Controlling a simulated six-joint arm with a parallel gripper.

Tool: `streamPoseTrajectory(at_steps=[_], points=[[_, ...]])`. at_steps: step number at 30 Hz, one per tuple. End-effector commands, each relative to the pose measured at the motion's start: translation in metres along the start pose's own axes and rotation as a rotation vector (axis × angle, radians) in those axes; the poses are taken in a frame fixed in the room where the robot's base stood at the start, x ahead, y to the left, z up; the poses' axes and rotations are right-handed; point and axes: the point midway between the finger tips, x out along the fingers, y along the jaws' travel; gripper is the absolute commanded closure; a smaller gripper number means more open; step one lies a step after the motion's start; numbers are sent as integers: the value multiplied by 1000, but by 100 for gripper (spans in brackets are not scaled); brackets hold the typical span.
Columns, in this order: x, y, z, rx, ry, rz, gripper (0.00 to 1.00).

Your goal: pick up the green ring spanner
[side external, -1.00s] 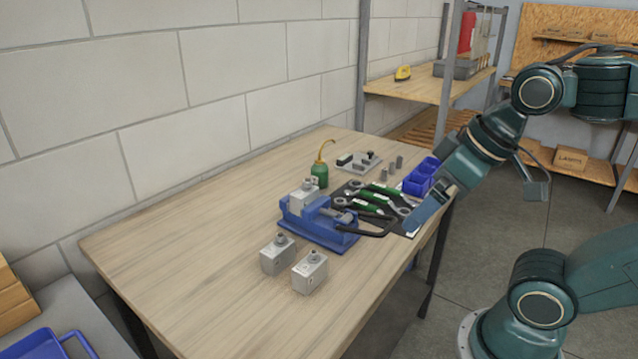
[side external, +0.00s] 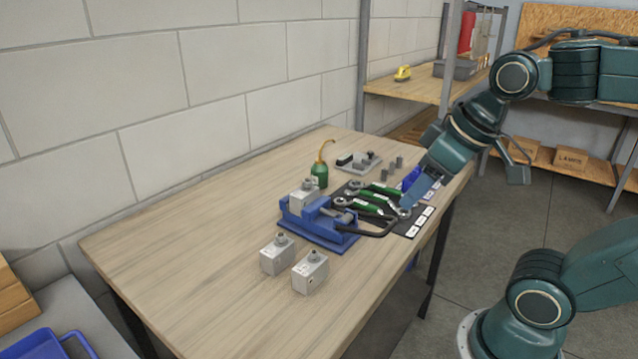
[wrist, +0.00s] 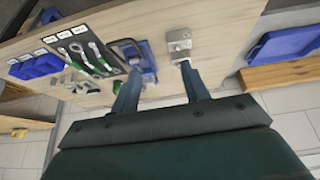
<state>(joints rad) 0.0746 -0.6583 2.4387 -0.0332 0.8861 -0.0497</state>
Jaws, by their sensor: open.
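Several green-handled spanners (side external: 378,198) lie side by side on a black mat on the bench. They also show in the wrist view (wrist: 91,59), at the upper left. My gripper (side external: 408,205) is open and empty, above the right end of the mat in the side view, partly covering that end. In the wrist view its two fingers (wrist: 161,67) point toward the bench, with the spanners to the left of the left finger.
A blue vise (side external: 318,226) stands beside the mat, its black handle reaching toward the spanners. Blue bins (wrist: 40,66), a green oil can (side external: 320,175) and grey blocks (side external: 310,272) stand around. The front left of the bench (side external: 200,250) is clear.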

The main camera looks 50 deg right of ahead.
Motion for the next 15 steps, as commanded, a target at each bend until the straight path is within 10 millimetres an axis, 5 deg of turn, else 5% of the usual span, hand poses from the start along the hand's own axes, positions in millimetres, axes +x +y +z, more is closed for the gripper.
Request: streamPoseTrajectory(at_steps=[15], points=[[38, 76, -88, -12, -66, 25, 55]])
